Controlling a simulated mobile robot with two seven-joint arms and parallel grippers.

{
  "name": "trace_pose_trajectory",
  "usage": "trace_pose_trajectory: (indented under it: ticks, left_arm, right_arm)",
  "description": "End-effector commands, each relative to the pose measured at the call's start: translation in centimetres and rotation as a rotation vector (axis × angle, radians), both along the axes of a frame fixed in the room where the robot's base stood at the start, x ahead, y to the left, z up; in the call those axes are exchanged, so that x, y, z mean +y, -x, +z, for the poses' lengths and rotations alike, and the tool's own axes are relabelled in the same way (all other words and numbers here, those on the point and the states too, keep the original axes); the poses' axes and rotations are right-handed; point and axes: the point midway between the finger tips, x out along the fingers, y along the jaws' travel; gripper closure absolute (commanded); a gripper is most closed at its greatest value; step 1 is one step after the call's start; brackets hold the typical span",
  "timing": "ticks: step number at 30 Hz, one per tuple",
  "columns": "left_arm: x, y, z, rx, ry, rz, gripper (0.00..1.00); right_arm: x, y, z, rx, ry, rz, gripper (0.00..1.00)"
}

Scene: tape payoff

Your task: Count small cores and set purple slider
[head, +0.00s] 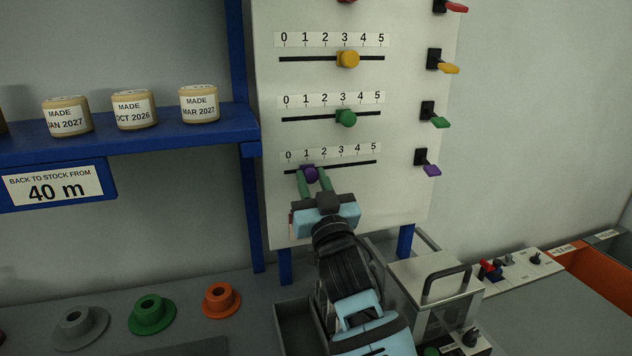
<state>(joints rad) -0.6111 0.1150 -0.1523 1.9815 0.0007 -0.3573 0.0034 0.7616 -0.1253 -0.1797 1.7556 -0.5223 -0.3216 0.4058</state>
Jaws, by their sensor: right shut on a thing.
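The purple slider (311,175) sits on the lowest slot of the white panel (405,200). Its knob stands a little right of the 1 on the scale (333,154). My right gripper (313,176) is shut on the purple knob, one green finger on each side. The green slider (346,118) above stands a little right of 3, and the yellow slider (347,59) stands between 3 and 4. On the bench are flanged round parts in grey (81,327), green (152,313) and orange (221,299); I cannot tell whether these are cores. My left gripper is not in view.
A blue shelf (190,135) holds tape rolls with date labels, such as the MAR 2027 roll (199,104). A purple lever (430,169) is at the panel's right side. A metal box with a handle (432,300) stands right of my arm.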

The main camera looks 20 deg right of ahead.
Motion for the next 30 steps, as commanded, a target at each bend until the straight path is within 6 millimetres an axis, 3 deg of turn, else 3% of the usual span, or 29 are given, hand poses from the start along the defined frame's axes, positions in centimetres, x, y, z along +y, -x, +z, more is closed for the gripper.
trace_pose_trajectory:
  ticks: [1, 6, 17, 30]
  left_arm:
    - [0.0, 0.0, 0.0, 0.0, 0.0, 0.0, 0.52]
    - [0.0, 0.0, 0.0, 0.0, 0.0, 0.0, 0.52]
    - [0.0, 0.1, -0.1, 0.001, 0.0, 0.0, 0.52]
    - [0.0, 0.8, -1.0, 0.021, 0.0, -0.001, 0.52]
  right_arm:
    - [-0.1, 0.0, -0.1, 0.003, 0.001, -0.001, 0.72]
    - [-0.1, 0.0, -0.1, 0.002, 0.001, -0.001, 0.52]
    - [-0.1, 0.5, -0.4, 0.002, 0.001, -0.001, 0.52]
    - [-0.2, 6.0, -2.8, 0.004, 0.0, -0.001, 0.52]
